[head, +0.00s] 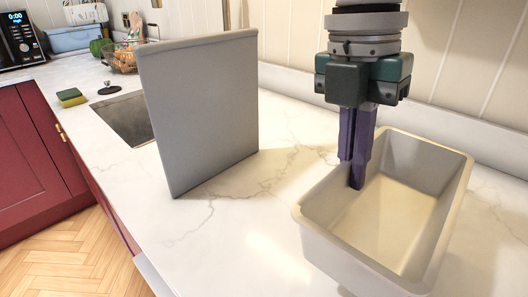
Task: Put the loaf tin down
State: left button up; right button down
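The loaf tin (437,205) is a pale, deep, open rectangular tin at the right of the head view, upright and empty. My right gripper (357,172) comes down from above at its left long wall. One dark fingertip shows inside the tin and the other finger goes behind the rim, so the fingers are closed around that wall. The tin's near bottom edge runs to the picture's lower border, and I cannot tell whether it touches the counter. My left gripper is not in view.
A grey flat panel (200,110) stands upright on the marble counter (235,225), left of the tin. Behind it are a sink (128,117), a sponge (71,97) and a wire basket (122,60). The wall is close behind the tin. Counter between panel and tin is clear.

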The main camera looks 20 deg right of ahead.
aim_at(344, 203)
jog(key=shift+f+b, duration=0.3)
jog(key=shift+f, duration=2.6)
jog(key=shift+f, duration=0.15)
jog(key=c, duration=1.1)
grip_release()
jog(key=r, duration=0.4)
jog(key=w+r, duration=0.1)
jog(key=r, duration=0.3)
jog(key=r+p, duration=0.1)
jog(key=r, duration=0.3)
jog(key=shift+w+a+r, duration=0.15)
jog(key=shift+a, duration=0.1)
